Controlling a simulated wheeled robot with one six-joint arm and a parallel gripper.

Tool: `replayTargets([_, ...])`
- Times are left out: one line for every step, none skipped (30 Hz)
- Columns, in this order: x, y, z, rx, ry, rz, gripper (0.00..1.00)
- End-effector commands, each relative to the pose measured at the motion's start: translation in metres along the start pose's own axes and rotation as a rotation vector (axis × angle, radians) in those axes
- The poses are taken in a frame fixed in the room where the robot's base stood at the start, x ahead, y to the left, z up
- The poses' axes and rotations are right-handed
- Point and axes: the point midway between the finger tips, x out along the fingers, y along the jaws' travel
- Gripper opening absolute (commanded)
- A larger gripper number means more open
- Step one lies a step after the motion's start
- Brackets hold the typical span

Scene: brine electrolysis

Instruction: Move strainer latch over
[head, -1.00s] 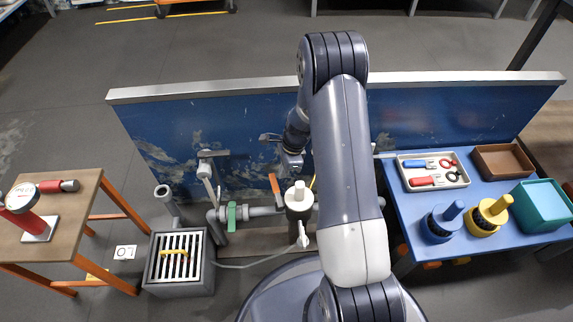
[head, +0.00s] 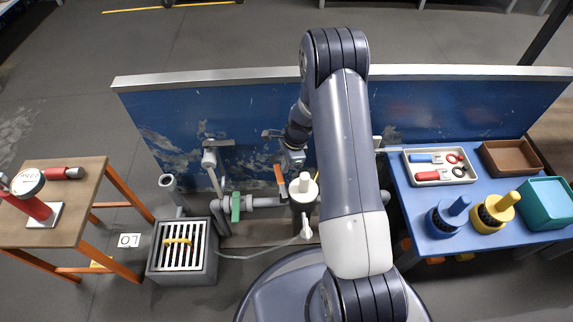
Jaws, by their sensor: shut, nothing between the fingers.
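The strainer (head: 304,193), a pale upright body with a white top, stands in the grey pipe line in front of the blue panel. An orange handle (head: 279,175) stands up just left of it. A small white lever-like part (head: 306,229) hangs at the strainer's front. I cannot tell for sure which part is the latch. My gripper (head: 293,166) is shut and empty, close behind the strainer's top and beside the orange handle. Its fingertips are small and hard to make out, so contact is unclear. My forearm hides the pipe to the right.
A green-handled valve (head: 235,207) and a drain box (head: 183,274) with a yellow-handled grate are to the left. A wooden table (head: 85,183) holds a gauge. A blue table (head: 470,230) with a tool tray (head: 440,181) and bins stands right. The blue panel (head: 200,130) bounds the back.

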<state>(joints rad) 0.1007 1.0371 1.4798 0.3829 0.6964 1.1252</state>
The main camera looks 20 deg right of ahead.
Motion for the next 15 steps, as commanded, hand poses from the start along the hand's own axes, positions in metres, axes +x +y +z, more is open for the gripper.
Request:
replayTargets([0.000, 0.000, 0.001, -0.007, 0.000, 0.002, 0.00])
replayTargets([0.000, 0.000, 0.001, -0.012, 0.000, 0.003, 0.00])
replayTargets([0.000, 0.000, 0.002, -0.017, 0.000, 0.005, 0.00])
replayTargets([0.000, -0.001, 0.002, -0.022, 0.000, 0.006, 0.00])
replayTargets([0.001, -0.001, 0.002, -0.026, -0.001, 0.008, 0.00])
replayTargets([0.001, -0.001, 0.003, -0.033, -0.001, 0.009, 0.00])
replayTargets([0.001, -0.001, 0.003, -0.038, -0.001, 0.011, 0.00])
replayTargets([0.001, -0.001, 0.004, -0.045, -0.001, 0.012, 0.00])
replayTargets([0.001, -0.002, 0.005, -0.057, -0.001, 0.015, 0.00])
replayTargets([0.001, -0.002, 0.006, -0.066, -0.001, 0.017, 0.00])
replayTargets([0.001, -0.002, 0.006, -0.076, -0.001, 0.019, 0.00])
replayTargets([0.001, -0.003, 0.008, -0.092, -0.001, 0.023, 0.00])
replayTargets([0.002, -0.003, 0.009, -0.107, -0.001, 0.027, 0.00])
replayTargets([0.002, -0.004, 0.010, -0.122, -0.001, 0.031, 0.00])
replayTargets([0.002, -0.004, 0.012, -0.145, -0.001, 0.037, 0.00])
